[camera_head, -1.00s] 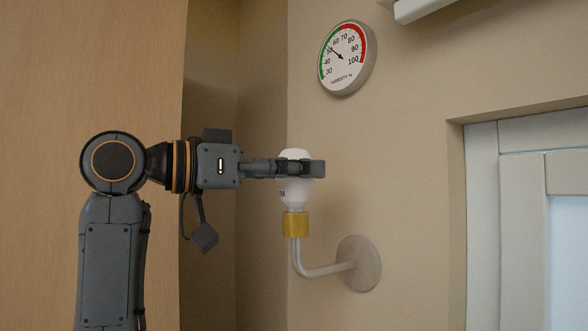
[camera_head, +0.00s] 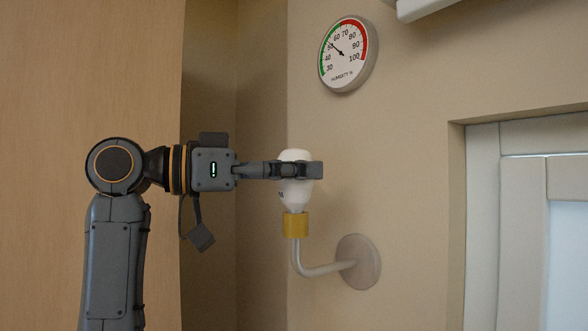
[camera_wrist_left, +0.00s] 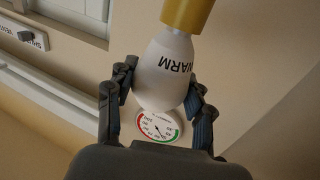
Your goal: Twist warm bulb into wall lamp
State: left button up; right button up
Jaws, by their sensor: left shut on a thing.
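The white bulb (camera_head: 294,191) stands upright with its lower end at the brass-coloured socket (camera_head: 296,224) of the wall lamp (camera_head: 322,270). My left gripper (camera_head: 304,170) is shut on the bulb's upper, rounded part, reaching in level from the left. In the left wrist view the bulb (camera_wrist_left: 167,68) shows the word WARM, with the gripper's fingers (camera_wrist_left: 155,105) on both sides of it. The socket (camera_wrist_left: 187,12) meets the bulb's narrow end there. My right gripper is not in view.
A round humidity dial (camera_head: 348,54) hangs on the wall above the lamp. A recessed window frame (camera_head: 523,200) is at the right. A wooden panel (camera_head: 90,70) stands at the left behind my arm. The wall around the bulb is clear.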

pick_arm(q)
jog(key=shift+m+g+p, duration=0.6)
jog(key=shift+g+p, duration=0.3)
jog(key=shift+p, duration=0.05)
jog(key=shift+g+h, duration=0.3)
jog(key=o, duration=1.2)
jog(key=shift+o, duration=0.2)
jog(key=s+a, duration=0.2)
jog(key=a, duration=0.9)
jog(key=shift+a, duration=0.4)
